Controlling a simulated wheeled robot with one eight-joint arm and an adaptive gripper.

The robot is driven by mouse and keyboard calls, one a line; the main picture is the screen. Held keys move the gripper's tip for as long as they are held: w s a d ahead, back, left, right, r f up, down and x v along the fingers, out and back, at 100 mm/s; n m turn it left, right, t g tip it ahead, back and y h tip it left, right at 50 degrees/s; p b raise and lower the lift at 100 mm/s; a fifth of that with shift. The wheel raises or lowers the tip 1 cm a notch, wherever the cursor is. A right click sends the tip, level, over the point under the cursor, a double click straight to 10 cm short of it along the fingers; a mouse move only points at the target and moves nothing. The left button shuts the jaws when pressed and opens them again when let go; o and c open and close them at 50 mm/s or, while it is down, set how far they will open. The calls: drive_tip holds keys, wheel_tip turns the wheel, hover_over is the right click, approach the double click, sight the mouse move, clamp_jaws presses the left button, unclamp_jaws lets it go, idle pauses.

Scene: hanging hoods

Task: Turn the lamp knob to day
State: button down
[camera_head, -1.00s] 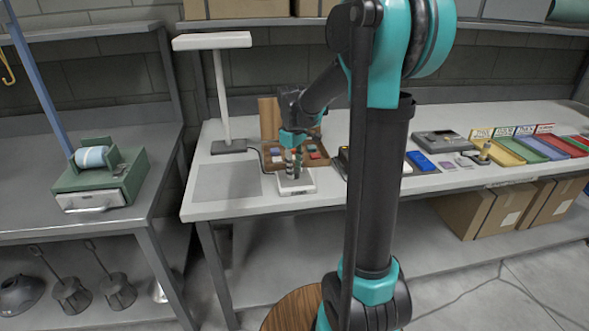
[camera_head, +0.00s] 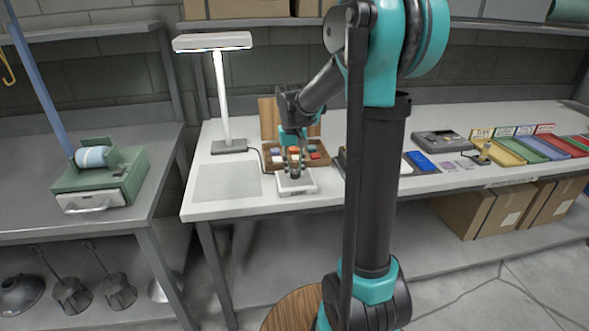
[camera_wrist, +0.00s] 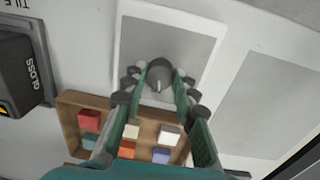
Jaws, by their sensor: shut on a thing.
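The lamp knob (camera_wrist: 159,72) is a round grey dial with a pale pointer mark, on a white control box (camera_wrist: 205,42) on the bench. The box also shows in the head view (camera_head: 308,184). My gripper (camera_wrist: 161,84) comes down from above with one finger on each side of the knob and is shut on it. In the head view my gripper (camera_head: 293,170) hides the knob. The lamp (camera_head: 213,42) is a white T-shaped hood on a post left of the box; its underside edge looks bright. I cannot read any setting labels around the knob.
A wooden box of coloured blocks (camera_wrist: 66,106) lies close to the control box. A grey flat mat (camera_head: 226,182) lies to its left. A dark gloss meter (camera_wrist: 22,75) stands near the wooden box. Coloured trays (camera_head: 545,147) sit at the right.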

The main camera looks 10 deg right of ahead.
sight(293, 171)
drive_tip(key=shift+m, duration=1)
drive_tip(key=c, duration=1.2)
unclamp_jaws()
drive_tip(key=r, duration=1.2)
drive_tip(key=shift+a, duration=0.3)
